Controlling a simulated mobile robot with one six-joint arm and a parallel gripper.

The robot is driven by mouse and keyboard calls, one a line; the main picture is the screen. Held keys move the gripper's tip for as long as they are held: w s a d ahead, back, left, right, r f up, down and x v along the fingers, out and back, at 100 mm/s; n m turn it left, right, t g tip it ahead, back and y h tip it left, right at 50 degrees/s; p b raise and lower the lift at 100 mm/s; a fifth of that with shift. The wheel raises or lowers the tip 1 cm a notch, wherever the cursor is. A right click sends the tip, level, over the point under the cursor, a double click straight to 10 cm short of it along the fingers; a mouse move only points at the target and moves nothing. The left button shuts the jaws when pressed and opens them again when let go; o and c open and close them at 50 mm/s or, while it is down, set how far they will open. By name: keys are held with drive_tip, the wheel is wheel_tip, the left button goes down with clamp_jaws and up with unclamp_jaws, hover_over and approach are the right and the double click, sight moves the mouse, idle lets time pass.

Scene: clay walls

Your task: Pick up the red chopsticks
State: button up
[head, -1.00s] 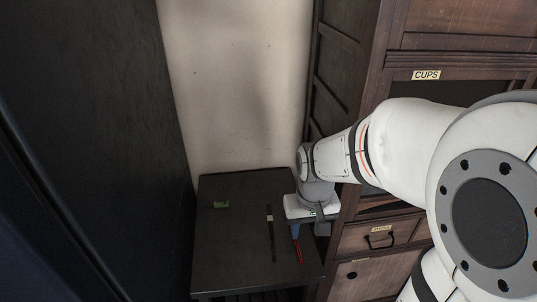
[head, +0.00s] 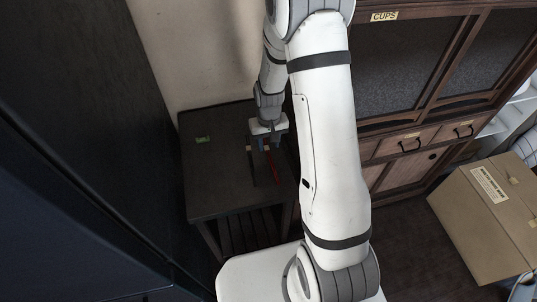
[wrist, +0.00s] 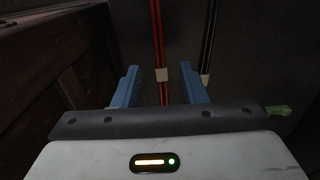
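The red chopsticks (head: 272,168) lie on the dark side table (head: 212,185), bound by a pale band. In the wrist view the red chopsticks (wrist: 157,35) run between the two blue fingers of my gripper (wrist: 159,72), touching neither. My gripper (head: 268,146) is open and empty, over the band end of the red pair. I cannot tell the exact height of the fingertips above the table. The black chopsticks (head: 251,166), with a pale band, lie left of the red pair; in the wrist view they (wrist: 209,35) are right of my fingers.
A small green object (head: 202,140) lies on the table's left part. A wooden cabinet labelled CUPS (head: 395,95) stands close on the right. A cardboard box (head: 490,215) is at the far right. A tall dark surface (head: 75,130) bounds the left side.

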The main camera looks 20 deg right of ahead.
sight(269, 155)
wheel_tip(269, 155, down, 4)
drive_tip(key=shift+s+f, duration=0.1)
drive_tip(key=shift+c, duration=0.4)
clamp_jaws()
